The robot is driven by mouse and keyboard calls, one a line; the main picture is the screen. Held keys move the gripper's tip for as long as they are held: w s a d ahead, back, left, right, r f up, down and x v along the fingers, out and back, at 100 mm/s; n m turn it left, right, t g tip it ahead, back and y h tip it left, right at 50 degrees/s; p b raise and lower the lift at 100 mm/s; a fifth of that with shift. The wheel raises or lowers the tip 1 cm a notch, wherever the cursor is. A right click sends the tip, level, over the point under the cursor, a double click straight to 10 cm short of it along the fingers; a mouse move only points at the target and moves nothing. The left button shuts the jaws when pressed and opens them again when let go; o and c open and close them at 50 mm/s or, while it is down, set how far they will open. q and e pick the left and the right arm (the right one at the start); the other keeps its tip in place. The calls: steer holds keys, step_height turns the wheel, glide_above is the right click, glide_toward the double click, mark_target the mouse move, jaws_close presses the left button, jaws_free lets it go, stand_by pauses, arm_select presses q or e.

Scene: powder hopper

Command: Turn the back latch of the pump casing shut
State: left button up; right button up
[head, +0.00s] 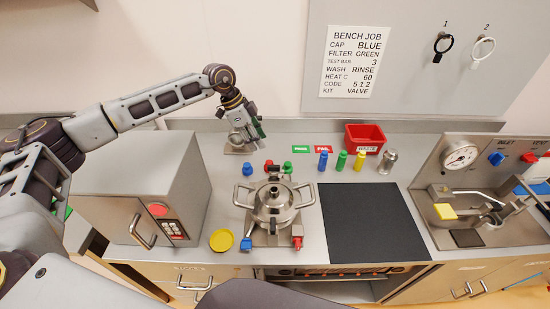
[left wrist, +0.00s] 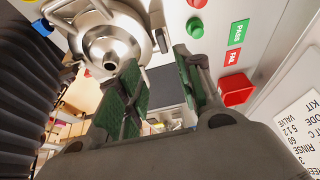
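The pump casing (head: 273,203) is a round steel body with side handles, standing on the bench in the middle of the head view. It also shows at the upper left of the left wrist view (left wrist: 112,45). At its back edge is a small dark fitting (head: 275,172), perhaps the back latch; its position is too small to tell. My left gripper (head: 258,133) is behind and above the casing, apart from it. In the left wrist view its two green-padded fingers (left wrist: 160,85) are spread with nothing held between them. My right gripper is not in view.
Blue (head: 247,169), red (head: 268,165) and green (head: 287,167) caps stand close behind the casing. Colored bottles (head: 341,160) and a red bin (head: 365,138) are to the right. A grey cabinet (head: 150,195) stands left; a dark mat (head: 372,222) lies clear at right.

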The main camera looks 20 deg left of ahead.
mark_target(273, 166)
arm_select(q)
steer(key=p+x, duration=0.1)
steer(key=x, duration=0.5)
steer(key=p+x, duration=0.1)
steer(key=x, duration=0.6)
steer(key=shift+w+f+p, duration=0.25)
steer(key=shift+p, duration=0.15)
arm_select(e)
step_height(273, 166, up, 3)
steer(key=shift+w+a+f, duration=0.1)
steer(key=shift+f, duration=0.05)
arm_select(q)
jaws_close()
stand_by(0.3)
